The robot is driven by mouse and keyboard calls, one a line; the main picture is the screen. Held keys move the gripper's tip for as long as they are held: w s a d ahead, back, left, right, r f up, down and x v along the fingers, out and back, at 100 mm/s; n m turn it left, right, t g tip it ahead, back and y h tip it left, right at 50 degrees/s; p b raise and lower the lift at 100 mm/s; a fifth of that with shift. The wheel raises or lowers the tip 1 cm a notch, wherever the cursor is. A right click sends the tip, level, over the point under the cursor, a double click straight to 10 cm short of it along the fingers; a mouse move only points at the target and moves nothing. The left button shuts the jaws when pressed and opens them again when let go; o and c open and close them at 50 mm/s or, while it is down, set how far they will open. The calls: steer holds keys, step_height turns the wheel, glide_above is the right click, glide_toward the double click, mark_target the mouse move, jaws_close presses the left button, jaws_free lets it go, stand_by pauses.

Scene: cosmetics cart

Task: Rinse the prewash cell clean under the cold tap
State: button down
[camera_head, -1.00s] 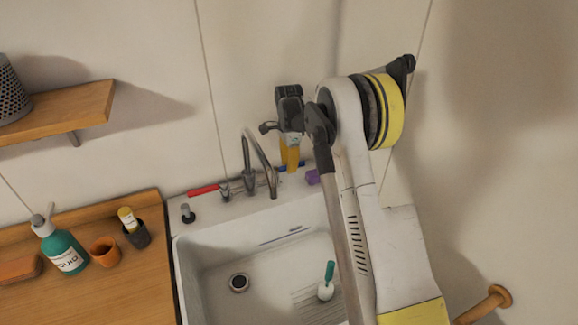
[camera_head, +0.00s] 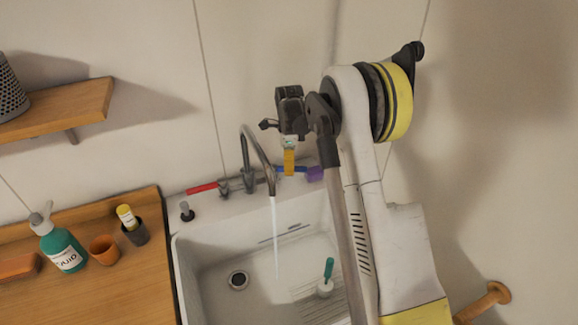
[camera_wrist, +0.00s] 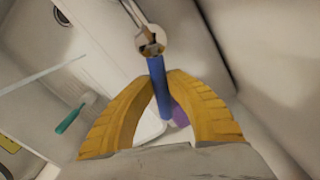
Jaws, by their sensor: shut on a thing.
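The white sink basin (camera_head: 215,290) has a drain on its floor; I cannot tell which part is the prewash cell. A grey tap (camera_head: 247,160) stands at its back edge with a red lever (camera_head: 203,188) on the left and a blue lever (camera_head: 299,169) on the right. My gripper (camera_head: 289,168) has its yellow fingers shut on the blue lever, which also shows between the fingertips in the wrist view (camera_wrist: 157,88). A water stream (camera_head: 275,235) runs from the spout into the basin and shows in the wrist view (camera_wrist: 45,75). The fingers hide part of the lever.
A purple object (camera_head: 315,174) sits right beside the blue lever. A wooden counter (camera_head: 110,295) on the left holds a green bottle (camera_head: 65,252) and cups. A wooden peg (camera_head: 490,300) projects from the right wall.

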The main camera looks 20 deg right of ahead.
steer(key=shift+s+a+m, duration=0.15)
steer(key=shift+s+m, duration=0.15)
steer(key=shift+m, duration=0.3)
steer(key=c, duration=1.3)
jaws_free()
steer(key=shift+c, duration=0.2)
step_height(320, 180, up, 12)
